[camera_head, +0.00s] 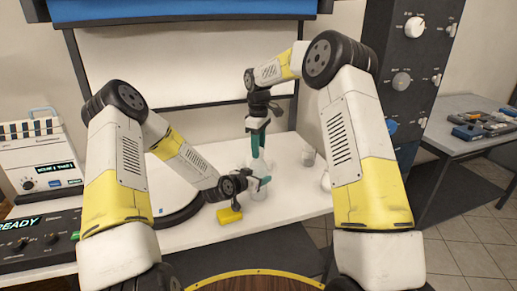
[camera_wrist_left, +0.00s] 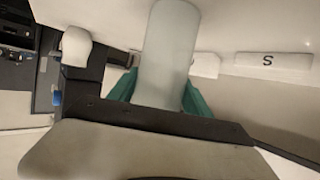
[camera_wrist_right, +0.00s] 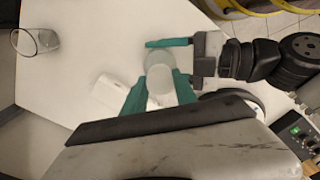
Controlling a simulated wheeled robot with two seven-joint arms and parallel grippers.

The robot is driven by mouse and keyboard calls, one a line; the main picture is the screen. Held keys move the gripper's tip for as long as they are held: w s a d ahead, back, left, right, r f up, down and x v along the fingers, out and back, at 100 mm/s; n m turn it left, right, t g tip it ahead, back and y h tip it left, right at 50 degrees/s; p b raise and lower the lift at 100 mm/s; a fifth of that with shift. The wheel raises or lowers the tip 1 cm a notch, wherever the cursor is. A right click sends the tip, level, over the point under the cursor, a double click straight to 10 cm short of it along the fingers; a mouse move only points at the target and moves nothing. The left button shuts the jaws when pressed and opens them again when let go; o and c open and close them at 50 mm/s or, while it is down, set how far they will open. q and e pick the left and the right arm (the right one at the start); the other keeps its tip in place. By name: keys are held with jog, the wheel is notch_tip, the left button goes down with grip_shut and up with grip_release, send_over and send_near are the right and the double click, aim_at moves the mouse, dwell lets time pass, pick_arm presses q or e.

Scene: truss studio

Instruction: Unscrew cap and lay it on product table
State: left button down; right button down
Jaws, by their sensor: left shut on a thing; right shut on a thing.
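A pale bottle (camera_head: 257,168) stands upright at the right part of the white table; it also shows as a pale cylinder in the left wrist view (camera_wrist_left: 168,50). My left gripper (camera_head: 262,182) comes in from the side and is shut on the bottle's body, its teal fingers on both sides. My right gripper (camera_head: 257,142) is directly above, pointing down, with its teal fingers shut around the bottle's top. The pale round cap (camera_wrist_right: 160,82) shows between its fingers in the right wrist view. I cannot tell whether the cap is apart from the bottle.
The white table (camera_head: 287,200) has free room in front. A clear glass (camera_head: 308,157) stands right of the bottle. A yellow block (camera_head: 229,215) lies near my left gripper. A dark-rimmed round plate (camera_head: 180,205) is at left. A block marked S (camera_wrist_left: 271,61) shows in the left wrist view.

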jog(key=n, duration=1.3)
jog(key=shift+w, duration=0.1)
jog(key=shift+r, duration=0.2)
jog(key=shift+r, duration=0.95)
jog(key=shift+r, duration=2)
pick_arm(q)
jog(key=shift+c, duration=1.9)
grip_release()
